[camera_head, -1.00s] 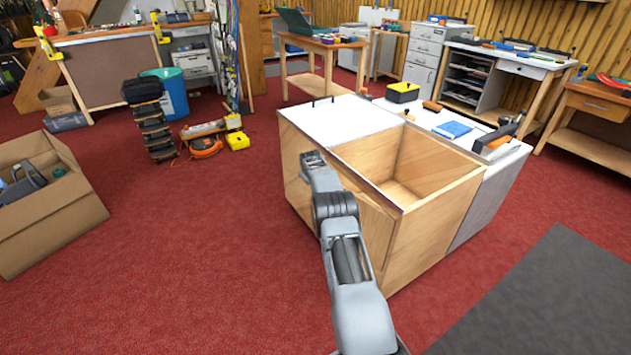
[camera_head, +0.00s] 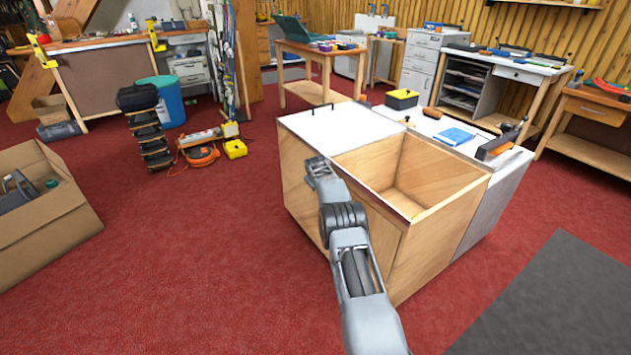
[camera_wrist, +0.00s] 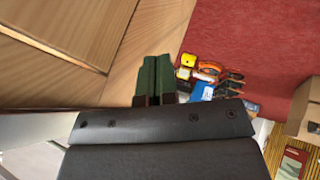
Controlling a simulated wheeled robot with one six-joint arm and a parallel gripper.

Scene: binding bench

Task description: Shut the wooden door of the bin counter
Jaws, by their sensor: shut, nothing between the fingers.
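The bin counter (camera_head: 355,123) has a pale top at the left and an open, empty wooden bin at the right. Its wooden front, which carries the door (camera_head: 298,185), faces my arm. My arm hides the middle of this front, so I cannot tell how far the door stands open. My gripper (camera_head: 317,163) is in front of the counter near the top edge of this front. In the wrist view the green fingers of my gripper (camera_wrist: 155,78) are together and empty. A wooden panel (camera_wrist: 60,70) with a seam lies close at their left; contact is unclear.
A cardboard box (camera_head: 45,225) stands at the left on the red floor. A grey mat (camera_head: 555,300) is at the lower right. Floor left of the counter is clear.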

